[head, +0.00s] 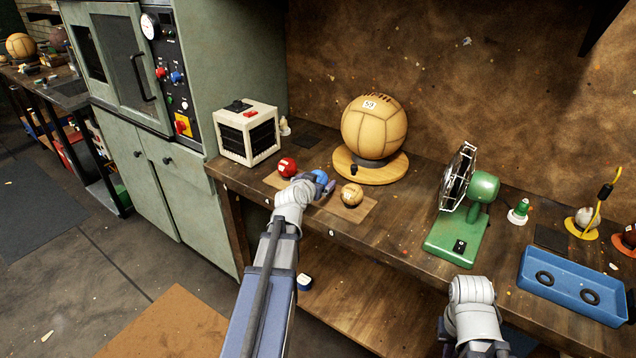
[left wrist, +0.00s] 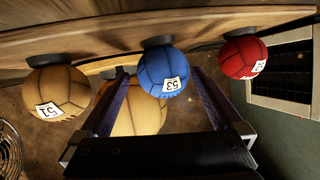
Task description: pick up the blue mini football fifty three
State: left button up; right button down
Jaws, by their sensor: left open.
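The blue mini football (head: 320,176) stands on the workbench between a red and a tan ball, partly hidden by my left gripper (head: 318,188). In the left wrist view, which is upside down, the blue ball (left wrist: 163,72) shows a white label reading 53 and sits on a small dark stand. My left gripper (left wrist: 160,84) is open, its two fingers pointing toward the ball, one to each side in the picture. Whether they touch it I cannot tell. My right arm shows at the lower right of the head view, but its gripper does not show.
The red ball (head: 287,167) and the small tan ball (head: 352,194) stand close on either side. A large tan ball (head: 374,128) on a round wooden base (head: 343,165) is behind. A white box (head: 247,132) stands left, a green fan (head: 462,215) right.

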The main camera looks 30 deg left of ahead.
aim_at(321, 176)
pick_arm(q)
jog(key=b+x, duration=0.1)
jog(key=x, duration=0.1)
jog(key=b+x, duration=0.1)
jog(key=x, duration=0.1)
jog(key=shift+w+a+f, duration=0.25)
jog(key=shift+a+f, duration=0.05)
jog(key=shift+w+f, duration=0.1)
jog(key=shift+w, duration=0.3)
jog(key=shift+s, duration=0.1)
jog(key=shift+c, duration=0.2)
jog(key=c, duration=1.3)
notch_tip(321, 176, up, 10)
jog(key=p, duration=1)
